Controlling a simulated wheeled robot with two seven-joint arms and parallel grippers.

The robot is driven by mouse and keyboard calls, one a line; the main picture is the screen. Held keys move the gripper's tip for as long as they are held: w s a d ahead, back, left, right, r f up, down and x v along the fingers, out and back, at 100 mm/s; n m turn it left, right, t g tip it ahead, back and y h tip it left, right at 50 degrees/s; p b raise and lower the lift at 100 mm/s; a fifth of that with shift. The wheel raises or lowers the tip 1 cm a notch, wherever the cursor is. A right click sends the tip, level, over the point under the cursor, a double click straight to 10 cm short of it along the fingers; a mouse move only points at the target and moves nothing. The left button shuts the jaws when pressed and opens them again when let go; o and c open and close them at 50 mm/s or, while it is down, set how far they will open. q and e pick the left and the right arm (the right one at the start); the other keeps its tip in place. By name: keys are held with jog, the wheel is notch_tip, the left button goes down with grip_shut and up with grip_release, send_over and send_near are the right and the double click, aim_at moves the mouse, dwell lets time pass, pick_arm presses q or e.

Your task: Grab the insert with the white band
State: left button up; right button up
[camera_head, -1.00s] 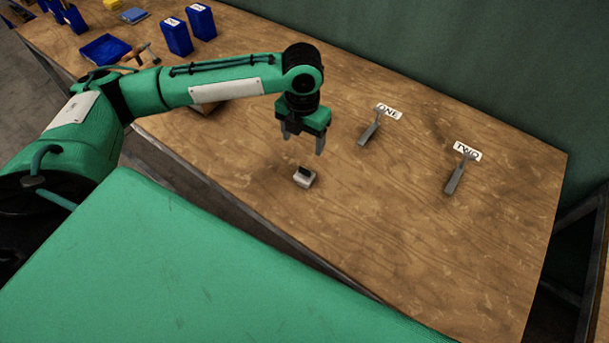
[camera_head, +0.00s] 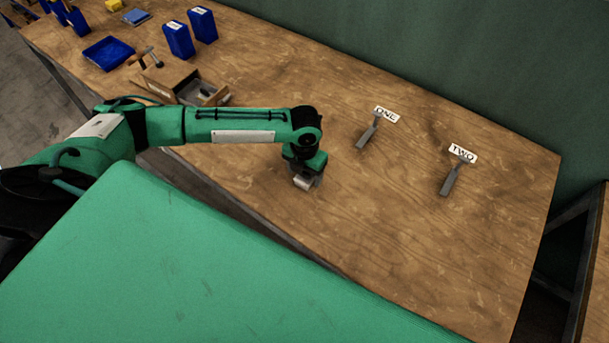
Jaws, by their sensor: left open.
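A small block with a pale, whitish side (camera_head: 302,184) sits on the wooden table near its front edge; I take it to be the insert with the white band. My left gripper (camera_head: 306,177) points down right over it, with the fingers low around or beside it. The gripper is open, and its hand hides the top of the block. I cannot tell whether the fingers touch it. My right gripper is not in view.
A wooden box with a grey interior (camera_head: 172,79) is behind my left arm.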

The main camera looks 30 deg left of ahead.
pick_arm(q)
jog(key=shift+f, duration=0.1)
jog(key=shift+c, duration=0.4)
jog(key=c, duration=1.1)
